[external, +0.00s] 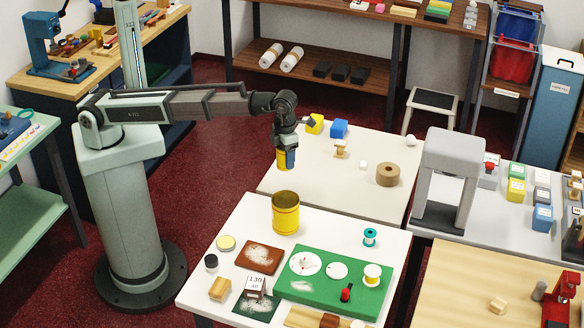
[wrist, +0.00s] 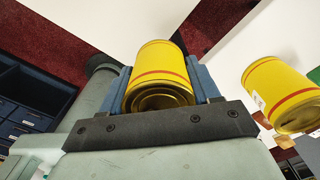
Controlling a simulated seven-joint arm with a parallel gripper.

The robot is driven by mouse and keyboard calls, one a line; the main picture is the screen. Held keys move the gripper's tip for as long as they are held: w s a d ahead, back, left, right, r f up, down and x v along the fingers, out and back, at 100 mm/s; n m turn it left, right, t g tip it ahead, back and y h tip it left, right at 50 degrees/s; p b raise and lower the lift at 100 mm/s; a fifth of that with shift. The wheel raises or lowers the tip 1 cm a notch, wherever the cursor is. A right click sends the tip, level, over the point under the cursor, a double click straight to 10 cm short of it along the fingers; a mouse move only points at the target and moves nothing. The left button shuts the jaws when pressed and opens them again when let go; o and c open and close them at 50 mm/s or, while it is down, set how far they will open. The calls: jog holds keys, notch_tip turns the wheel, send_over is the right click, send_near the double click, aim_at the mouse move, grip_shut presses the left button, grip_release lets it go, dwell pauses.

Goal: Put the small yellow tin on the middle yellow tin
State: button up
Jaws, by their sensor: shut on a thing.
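My gripper (external: 288,152) is shut on a small yellow tin (external: 281,160), holding it upright in the air near the left edge of the back white table. In the wrist view this tin (wrist: 158,65) sits between the blue fingers, with a red band and a ringed end showing. A wider yellow tin (external: 286,216) with a red band stands upright on the front white table, below my gripper in the picture. It also shows at the right of the wrist view (wrist: 280,92), apart from the held tin.
On the front table (external: 229,225), a green board (external: 313,292) with spools and discs and a brown tray (external: 259,258) lie in front of the standing tin.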

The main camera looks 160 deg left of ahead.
jog(key=w+d+r+m, duration=0.1)
jog(key=w+d+r, duration=0.35)
jog(key=w, duration=0.35)
jog(key=w+d+r+m, duration=0.1)
jog(key=w+d+r, duration=0.3)
jog(key=w+r, duration=0.3)
notch_tip(320, 180, up, 3)
jog(key=n, duration=0.1)
send_over(285, 199)
jog(key=shift+w+f+n, duration=0.1)
jog(key=shift+f+n, duration=0.9)
jog(key=shift+f, duration=1.4)
jog(key=shift+f+n, duration=1)
jog(key=shift+f, duration=1.4)
jog(key=shift+f, duration=0.15)
jog(key=o, duration=1.3)
jog(key=shift+c, duration=0.2)
notch_tip(285, 199, up, 12)
